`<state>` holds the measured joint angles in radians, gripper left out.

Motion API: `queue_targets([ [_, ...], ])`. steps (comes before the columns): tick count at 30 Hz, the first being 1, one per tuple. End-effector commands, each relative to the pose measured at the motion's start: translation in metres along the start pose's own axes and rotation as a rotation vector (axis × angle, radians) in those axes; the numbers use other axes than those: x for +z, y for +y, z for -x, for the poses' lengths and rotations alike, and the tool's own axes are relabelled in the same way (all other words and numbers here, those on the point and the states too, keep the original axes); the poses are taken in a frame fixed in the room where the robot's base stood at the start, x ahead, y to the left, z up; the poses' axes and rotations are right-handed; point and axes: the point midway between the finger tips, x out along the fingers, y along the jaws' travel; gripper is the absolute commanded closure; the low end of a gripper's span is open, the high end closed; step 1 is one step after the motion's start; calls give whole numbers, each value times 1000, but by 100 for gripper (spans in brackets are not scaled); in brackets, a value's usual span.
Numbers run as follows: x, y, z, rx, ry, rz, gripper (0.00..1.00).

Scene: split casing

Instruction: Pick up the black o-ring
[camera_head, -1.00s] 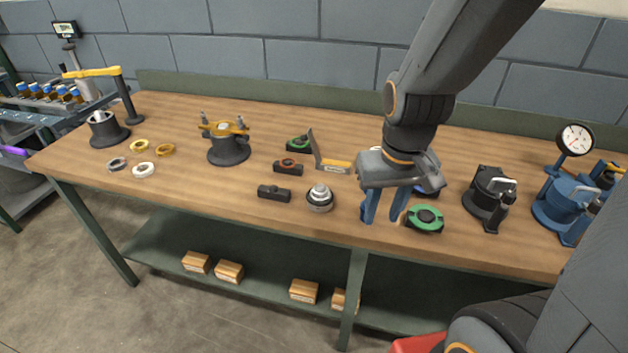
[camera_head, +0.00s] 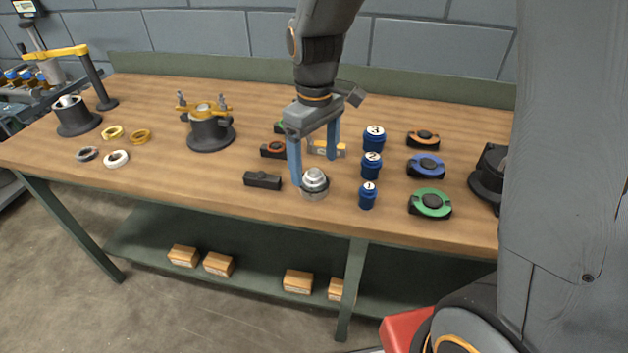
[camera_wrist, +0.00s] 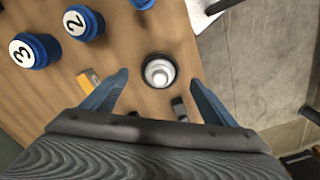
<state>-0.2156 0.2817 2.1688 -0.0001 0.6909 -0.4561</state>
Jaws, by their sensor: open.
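A dark ring (camera_head: 87,154) lies flat at the left end of the bench, beside a white ring (camera_head: 116,159) and two yellow rings (camera_head: 112,132). It is small, and I cannot tell for sure that it is the black o-ring. My gripper (camera_head: 314,171) is open and empty, far to the right of those rings. It points down over a silver domed part (camera_head: 314,183) with a dark rim. In the wrist view this part (camera_wrist: 159,70) shows between the spread fingers (camera_wrist: 159,77), not held. The loose rings are outside the wrist view.
A black block (camera_head: 262,180) lies left of the domed part. Numbered blue cylinders (camera_head: 371,166) and a green-topped disc (camera_head: 430,203) stand to the right. A dark fixture with a yellow bar (camera_head: 210,134) stands between the rings and my gripper.

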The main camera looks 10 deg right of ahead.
Motion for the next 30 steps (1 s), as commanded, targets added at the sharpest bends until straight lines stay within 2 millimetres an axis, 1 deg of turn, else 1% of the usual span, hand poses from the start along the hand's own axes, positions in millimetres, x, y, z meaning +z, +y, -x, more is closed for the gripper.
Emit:
queue_targets([
  [6, -2, -1, -28, -1, -3, -1, 20],
  [9, -2, -1, -34, -1, -1, -2, 20],
  [30, -2, -1, -39, 0, -1, -2, 20],
])
